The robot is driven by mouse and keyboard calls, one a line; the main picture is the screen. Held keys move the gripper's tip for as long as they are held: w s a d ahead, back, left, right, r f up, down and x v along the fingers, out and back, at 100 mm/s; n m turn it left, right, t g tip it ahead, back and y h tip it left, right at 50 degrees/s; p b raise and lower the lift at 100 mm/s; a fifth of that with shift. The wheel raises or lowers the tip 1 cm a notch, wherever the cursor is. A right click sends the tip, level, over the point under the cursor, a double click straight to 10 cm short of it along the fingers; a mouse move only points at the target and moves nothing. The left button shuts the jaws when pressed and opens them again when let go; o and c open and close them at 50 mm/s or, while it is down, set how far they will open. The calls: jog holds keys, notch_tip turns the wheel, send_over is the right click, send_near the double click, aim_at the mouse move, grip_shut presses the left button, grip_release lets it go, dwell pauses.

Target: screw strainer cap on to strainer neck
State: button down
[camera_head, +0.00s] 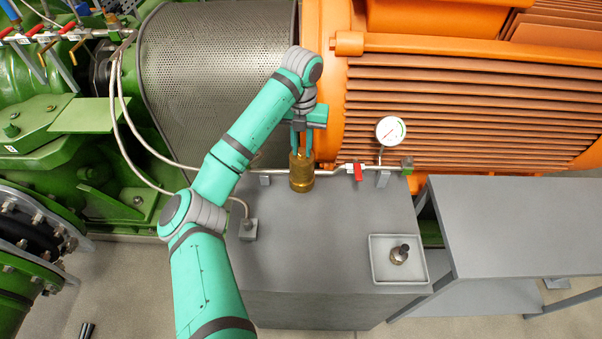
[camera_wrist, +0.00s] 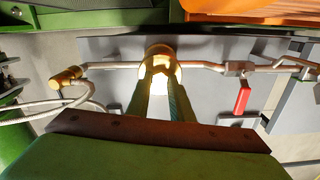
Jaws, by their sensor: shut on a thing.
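A brass strainer body stands upright in the pipe run on the grey bench. Its ribbed lower part (camera_head: 302,184) is wider than the brass upper part (camera_head: 301,165), which I take as the strainer cap. My gripper (camera_head: 302,153) points down from above, with its fingers shut on this upper part. In the wrist view my gripper (camera_wrist: 161,75) has both fingertips at the round brass top (camera_wrist: 160,52), which looks lit up. The neck is hidden under the cap and fingers; I cannot tell how the threads sit.
A red-handled valve (camera_head: 358,172) and a gauge (camera_head: 391,131) stand right of the strainer. The orange motor (camera_head: 450,110) rises behind. The bench front is clear.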

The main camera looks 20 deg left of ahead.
jog(key=c, duration=1.5)
grip_release()
jog(key=c, duration=0.3)
jog(key=n, duration=0.5)
jog(key=shift+n, duration=0.4)
jog(key=n, duration=0.6)
grip_shut()
